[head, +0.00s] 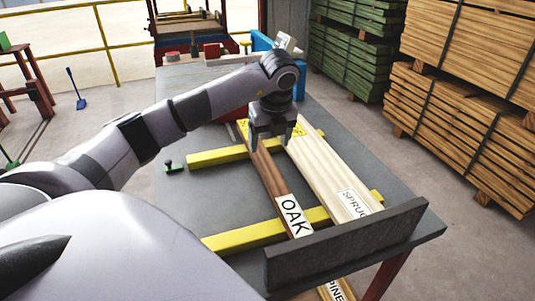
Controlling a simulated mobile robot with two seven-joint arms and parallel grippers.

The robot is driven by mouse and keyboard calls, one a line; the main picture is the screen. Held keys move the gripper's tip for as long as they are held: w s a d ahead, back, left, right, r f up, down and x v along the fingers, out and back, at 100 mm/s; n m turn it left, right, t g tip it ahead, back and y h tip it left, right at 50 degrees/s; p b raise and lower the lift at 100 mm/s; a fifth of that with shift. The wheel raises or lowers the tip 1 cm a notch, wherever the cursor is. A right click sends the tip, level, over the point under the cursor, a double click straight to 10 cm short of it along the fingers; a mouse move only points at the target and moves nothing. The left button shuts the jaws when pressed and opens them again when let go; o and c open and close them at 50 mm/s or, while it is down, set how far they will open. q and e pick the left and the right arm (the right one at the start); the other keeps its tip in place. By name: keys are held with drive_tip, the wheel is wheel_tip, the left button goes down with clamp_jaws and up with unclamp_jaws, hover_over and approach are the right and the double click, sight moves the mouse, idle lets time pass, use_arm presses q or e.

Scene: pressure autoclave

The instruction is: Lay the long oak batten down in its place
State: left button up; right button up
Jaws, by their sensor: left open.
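The long oak batten (268,176) is a narrow brown strip with a white OAK label (293,216). It lies lengthwise across two yellow bars on the grey table. My left gripper (271,142) is open, pointing down above the far part of the oak batten, and hides some of it. I cannot tell whether its fingers touch the wood. My right gripper is not in view.
A pale spruce batten (324,166) lies close to the right of the oak. Yellow bars (245,235) cross the table (195,105). A dark upright board (345,245) stands at the near edge, partly hiding a PINE-labelled piece (337,290). Timber stacks (460,125) stand at right.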

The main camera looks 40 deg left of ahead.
use_arm(q)
drive_tip(key=shift+v, duration=2.3)
